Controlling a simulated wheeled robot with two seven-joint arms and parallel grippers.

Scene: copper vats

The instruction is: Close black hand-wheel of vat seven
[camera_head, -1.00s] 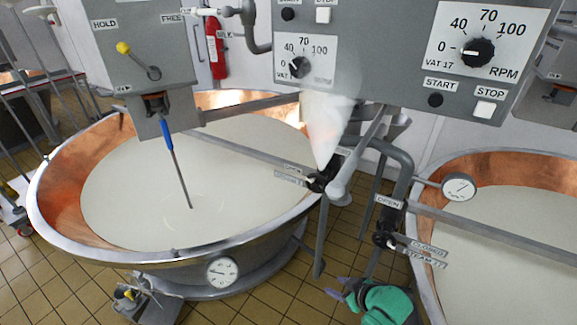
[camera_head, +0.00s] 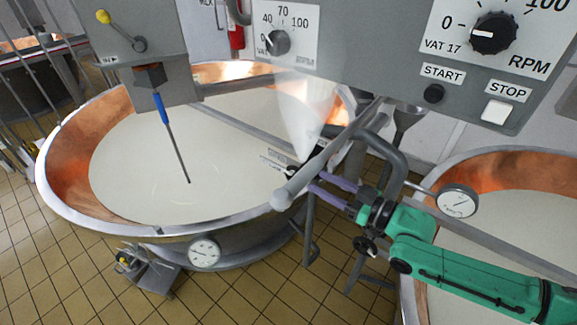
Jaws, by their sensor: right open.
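A black hand-wheel (camera_head: 293,170) sits on the pipework at the right rim of the left copper vat (camera_head: 75,157). It is partly hidden behind a grey round-ended bar, and a small label beside it is unreadable. A white, steam-like plume (camera_head: 303,115) rises above it. My right gripper (camera_head: 314,182) is open, its two purple fingers pointing left toward this wheel, just to its lower right. I cannot tell whether they touch it. The panel's vat number for the left vat is not legible. My left gripper is not in view.
The grey bar (camera_head: 325,158) crosses close to my fingers. A bent pipe (camera_head: 385,150) and round gauge (camera_head: 457,202) stand by my green right arm. The right vat (camera_head: 540,160) lies beyond; a control panel marked VAT 17 (camera_head: 480,70) hangs above.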

